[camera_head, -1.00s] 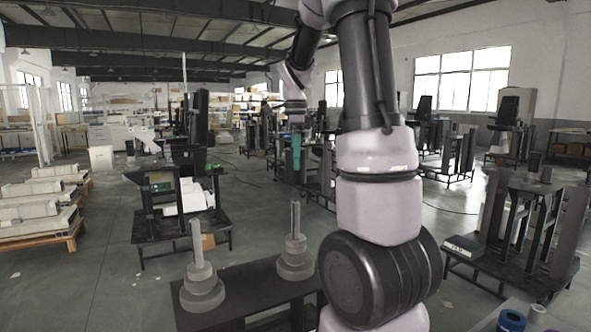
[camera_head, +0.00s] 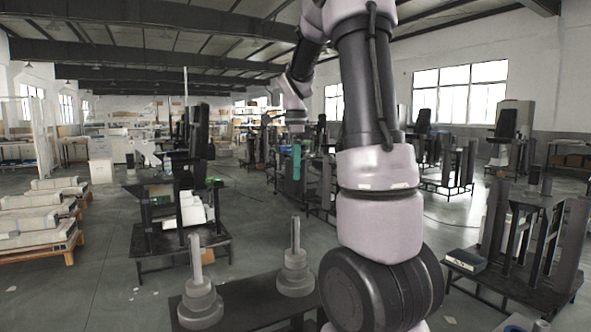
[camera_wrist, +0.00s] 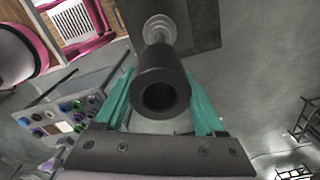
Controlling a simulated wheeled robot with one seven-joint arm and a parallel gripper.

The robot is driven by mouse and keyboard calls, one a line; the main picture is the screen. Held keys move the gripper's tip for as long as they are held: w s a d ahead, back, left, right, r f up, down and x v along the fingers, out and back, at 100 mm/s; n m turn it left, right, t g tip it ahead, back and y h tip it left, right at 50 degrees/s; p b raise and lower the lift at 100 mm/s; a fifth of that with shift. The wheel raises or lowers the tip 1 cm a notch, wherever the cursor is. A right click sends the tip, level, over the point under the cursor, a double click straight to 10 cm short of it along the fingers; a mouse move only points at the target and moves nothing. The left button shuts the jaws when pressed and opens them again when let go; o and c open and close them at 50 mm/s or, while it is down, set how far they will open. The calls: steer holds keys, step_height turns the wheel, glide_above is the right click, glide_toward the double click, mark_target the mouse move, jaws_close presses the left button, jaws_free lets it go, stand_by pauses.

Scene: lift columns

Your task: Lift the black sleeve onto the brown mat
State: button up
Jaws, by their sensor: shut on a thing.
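The black sleeve (camera_wrist: 160,83) is a short dark tube, its open end facing the wrist camera. My gripper (camera_wrist: 160,100) is shut on it, with a teal finger along each side. In the head view my gripper (camera_head: 297,163) hangs beyond the dark table, and the sleeve cannot be made out there. Two grey stepped columns, the left one (camera_head: 200,300) and the right one (camera_head: 295,275), stand on the table. In the wrist view a stepped column (camera_wrist: 158,28) shows just beyond the sleeve; I cannot tell whether they touch. I cannot pick out the brown mat.
The dark table (camera_head: 250,300) carries the columns. Other equipment stands (camera_head: 180,240) are farther off. Grey floor (camera_head: 90,290) is open at the left.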

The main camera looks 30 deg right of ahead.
steer(key=shift+r, duration=0.15)
step_height(320, 180, up, 14)
stand_by(2.7)
steer(key=shift+r, duration=0.1)
